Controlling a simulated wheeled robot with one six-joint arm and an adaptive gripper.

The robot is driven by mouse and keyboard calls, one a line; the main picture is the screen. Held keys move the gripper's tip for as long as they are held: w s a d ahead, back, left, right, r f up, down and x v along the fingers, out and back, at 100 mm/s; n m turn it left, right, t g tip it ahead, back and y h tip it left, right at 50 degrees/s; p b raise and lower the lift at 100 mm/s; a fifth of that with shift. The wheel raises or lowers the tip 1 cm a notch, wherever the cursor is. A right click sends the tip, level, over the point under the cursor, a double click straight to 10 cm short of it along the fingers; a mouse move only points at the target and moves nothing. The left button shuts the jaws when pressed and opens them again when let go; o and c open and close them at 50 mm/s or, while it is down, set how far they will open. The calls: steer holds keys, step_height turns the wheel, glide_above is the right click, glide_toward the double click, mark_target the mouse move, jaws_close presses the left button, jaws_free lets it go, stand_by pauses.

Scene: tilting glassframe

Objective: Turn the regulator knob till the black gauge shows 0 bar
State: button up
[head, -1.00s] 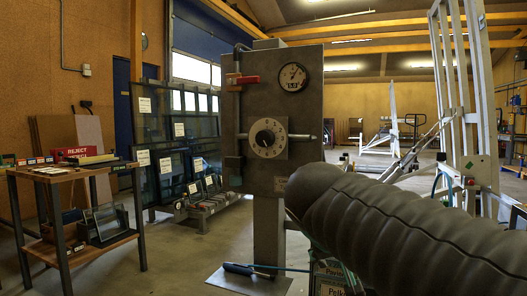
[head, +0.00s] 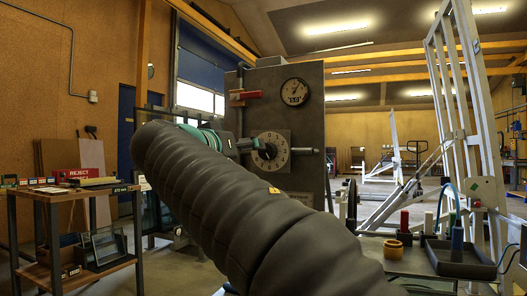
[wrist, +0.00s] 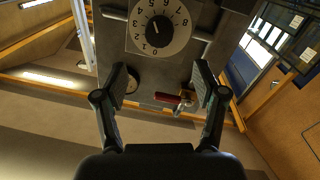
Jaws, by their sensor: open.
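The regulator knob (head: 267,152) is black, with a white numbered dial around it, on a grey upright panel (head: 312,150). It also shows at the top of the wrist view (wrist: 158,30), upside down. The dark round gauge (head: 295,91) is above and right of the knob; its reading is too small to tell. My gripper (wrist: 161,72) is open and empty, its two fingers apart. In the wrist view the knob lies above the fingertips, not between them. In the head view my gripper reaches the dial's left side, partly hidden by my arm.
A red-handled valve (head: 244,95) sits on the panel above the knob, and a metal rod (head: 305,151) sticks out on the right. A worktable (head: 78,196) stands left.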

mark_target(267, 152)
steer(key=p+x, duration=0.1)
steer(key=x, duration=0.9)
steer(key=c, duration=1.1)
